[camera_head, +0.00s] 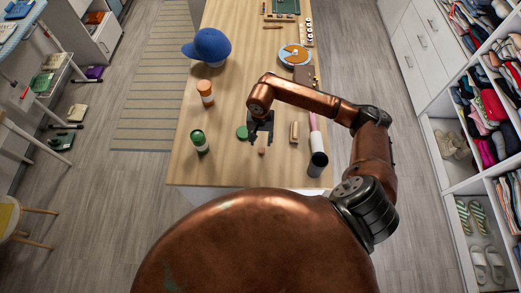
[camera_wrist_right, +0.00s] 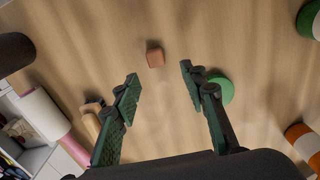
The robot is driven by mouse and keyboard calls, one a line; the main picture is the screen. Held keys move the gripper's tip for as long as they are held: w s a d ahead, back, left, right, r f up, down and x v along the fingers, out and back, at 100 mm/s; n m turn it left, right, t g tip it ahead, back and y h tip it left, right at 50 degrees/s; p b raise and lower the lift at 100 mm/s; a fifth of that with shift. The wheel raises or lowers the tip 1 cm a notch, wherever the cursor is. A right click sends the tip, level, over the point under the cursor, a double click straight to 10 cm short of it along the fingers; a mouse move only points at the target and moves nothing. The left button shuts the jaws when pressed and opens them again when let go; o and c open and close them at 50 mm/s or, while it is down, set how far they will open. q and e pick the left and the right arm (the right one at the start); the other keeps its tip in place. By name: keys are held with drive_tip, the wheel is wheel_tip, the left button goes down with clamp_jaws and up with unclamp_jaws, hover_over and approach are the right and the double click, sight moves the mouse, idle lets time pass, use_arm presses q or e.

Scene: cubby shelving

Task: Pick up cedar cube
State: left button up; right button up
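The cedar cube (camera_head: 262,150) is a small reddish-brown block on the wooden table, near its front edge. In the right wrist view the cube (camera_wrist_right: 155,56) lies just beyond the fingertips, roughly in line with the gap between them. My right gripper (camera_head: 260,139) points down over the table beside the cube. In the right wrist view the right gripper (camera_wrist_right: 160,78) is open, with nothing between its fingers. I cannot tell its exact height above the table. My left gripper is in neither view.
A green round object (camera_head: 242,132) lies close to the gripper's left. A green-capped bottle (camera_head: 200,142) and an orange-capped bottle (camera_head: 205,92) stand further left. A light wooden block (camera_head: 294,131) and a dark-ended cylinder (camera_head: 318,164) are to the right. A blue cap (camera_head: 208,46) lies further back.

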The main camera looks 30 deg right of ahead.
sight(262, 150)
drive_tip(key=f+p, duration=0.1)
drive_tip(key=f, duration=0.1)
drive_tip(key=s+f+p, duration=0.1)
drive_tip(key=f, duration=0.2)
drive_tip(key=shift+f, duration=0.5)
drive_tip(key=shift+c, duration=0.2)
drive_tip(key=c, duration=0.8)
